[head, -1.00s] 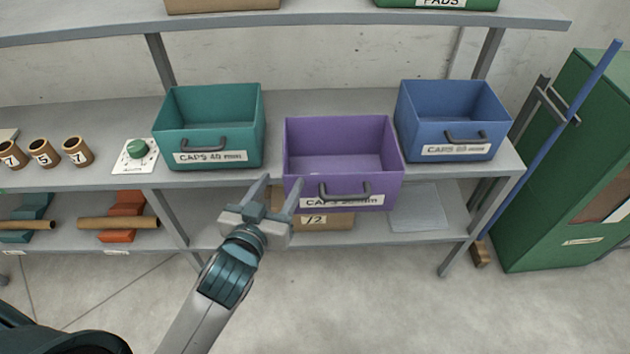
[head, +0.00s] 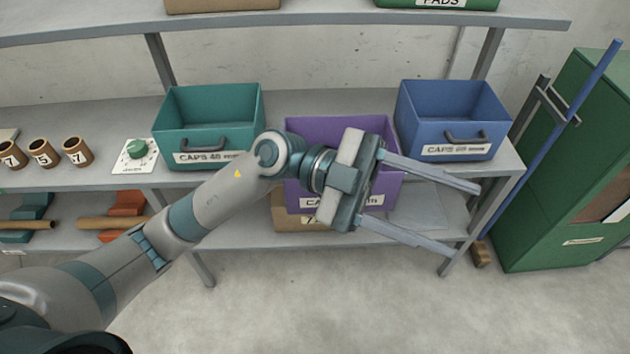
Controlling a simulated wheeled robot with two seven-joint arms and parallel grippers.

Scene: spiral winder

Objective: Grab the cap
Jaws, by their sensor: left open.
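No cap can be made out in this view. Three open bins labelled CAPS stand on the middle shelf: a teal bin (head: 210,136), a purple bin (head: 300,135) and a blue bin (head: 452,105). The visible insides of the teal and blue bins look empty. The purple bin juts forward past the shelf edge, and my left arm hides much of its inside and front. My left gripper (head: 467,221) is open and empty, in front of the purple bin's right side, its fingers pointing right. My right gripper is not in view.
A cardboard box (head: 292,216) sits below the purple bin. A green cabinet (head: 560,200) and blue pole (head: 552,135) stand at right.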

